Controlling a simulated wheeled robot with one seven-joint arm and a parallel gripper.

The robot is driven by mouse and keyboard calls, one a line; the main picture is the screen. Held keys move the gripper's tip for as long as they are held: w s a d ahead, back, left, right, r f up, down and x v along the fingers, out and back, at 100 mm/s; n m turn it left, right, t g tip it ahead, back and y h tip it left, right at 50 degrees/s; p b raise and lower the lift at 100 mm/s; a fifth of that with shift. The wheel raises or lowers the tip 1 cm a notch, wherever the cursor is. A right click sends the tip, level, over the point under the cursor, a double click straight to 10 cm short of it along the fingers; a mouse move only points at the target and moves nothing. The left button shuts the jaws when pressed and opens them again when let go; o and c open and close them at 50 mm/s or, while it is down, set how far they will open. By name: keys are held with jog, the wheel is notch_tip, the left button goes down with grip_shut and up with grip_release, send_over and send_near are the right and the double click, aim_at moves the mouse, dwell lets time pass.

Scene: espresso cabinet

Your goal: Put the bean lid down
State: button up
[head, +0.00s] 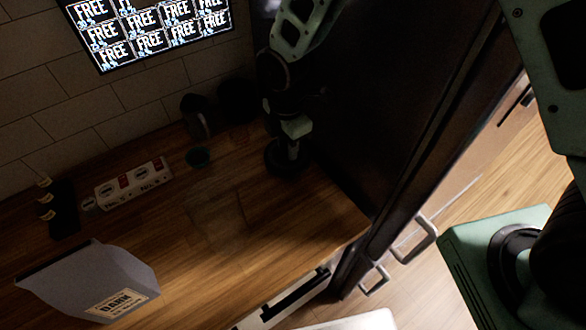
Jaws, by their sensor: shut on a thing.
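My gripper (290,143) points down over the back right of the wooden counter, close to the dark tall cabinet side. It is shut on a dark round thing (278,160) that looks like the bean lid. The lid is in deep shadow and partly hidden by the gripper. It is low over the counter, but I cannot tell whether it touches the wood.
On the wooden counter (245,225) stand a dark jug (196,117), a small green cup (198,156), a white box with labels (133,184), a black rack (60,212) and a grey DARK container (90,280). The middle front is clear. The dark cabinet (375,95) borders the right.

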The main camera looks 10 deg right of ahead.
aim_at(288, 165)
notch_tip(288, 165, down, 8)
jog(key=b, duration=0.5)
jog(key=shift+r, duration=0.2)
jog(key=o, duration=1)
notch_tip(288, 165, up, 12)
jog(key=p, duration=0.9)
